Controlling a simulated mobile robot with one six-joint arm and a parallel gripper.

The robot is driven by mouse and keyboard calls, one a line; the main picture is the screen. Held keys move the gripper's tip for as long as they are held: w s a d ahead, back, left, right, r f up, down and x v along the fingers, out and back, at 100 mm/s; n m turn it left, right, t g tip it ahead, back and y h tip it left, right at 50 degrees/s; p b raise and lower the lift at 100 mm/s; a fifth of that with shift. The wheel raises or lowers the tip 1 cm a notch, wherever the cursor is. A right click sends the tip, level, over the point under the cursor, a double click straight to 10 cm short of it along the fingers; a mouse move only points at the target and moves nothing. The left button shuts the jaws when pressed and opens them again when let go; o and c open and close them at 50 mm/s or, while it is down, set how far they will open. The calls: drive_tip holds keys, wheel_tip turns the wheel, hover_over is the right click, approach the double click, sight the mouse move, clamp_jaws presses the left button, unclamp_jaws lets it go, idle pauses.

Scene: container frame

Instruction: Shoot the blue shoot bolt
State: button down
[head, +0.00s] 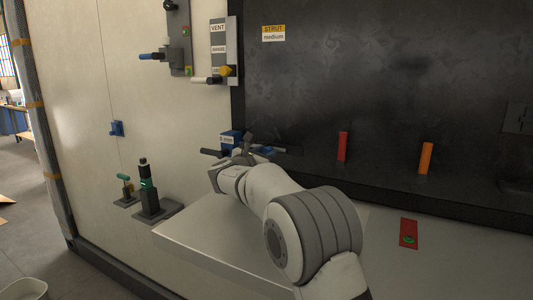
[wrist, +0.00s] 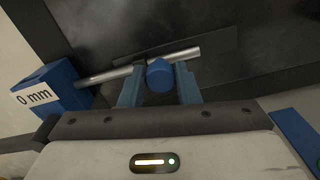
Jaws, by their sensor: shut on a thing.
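The blue shoot bolt shows in the wrist view as a silver rod (wrist: 182,57) with a blue knob (wrist: 160,76). To its left is a blue block (wrist: 52,88) labelled "0 mm". My gripper (wrist: 160,86) has its two blue-grey fingers on either side of the knob and is shut on it. The rod runs across just beyond the fingertips, tilted in the picture. In the head view the blue block (head: 231,137) stands at the lower left of the dark panel, and my gripper (head: 250,150) is at its right. My wrist hides part of the bolt there.
A red handle (head: 343,147) and an orange handle (head: 425,158) stand on the dark panel to the right. The vent unit (head: 224,52) is above. A red plate (head: 409,233) lies on the light ledge.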

drive_tip(key=c, duration=1.5)
unclamp_jaws()
drive_tip(key=shift+a+r, duration=0.2)
drive_tip(key=shift+a, duration=0.05)
drive_tip(key=shift+o, duration=0.8)
drive_tip(key=shift+w+a+f, duration=0.1)
drive_tip(key=shift+o, duration=1.3)
drive_tip(key=shift+f, duration=0.1)
drive_tip(key=shift+s+a, duration=0.1)
drive_tip(key=shift+s, duration=0.35)
drive_tip(key=b+v, duration=0.2)
drive_tip(key=v, duration=0.5)
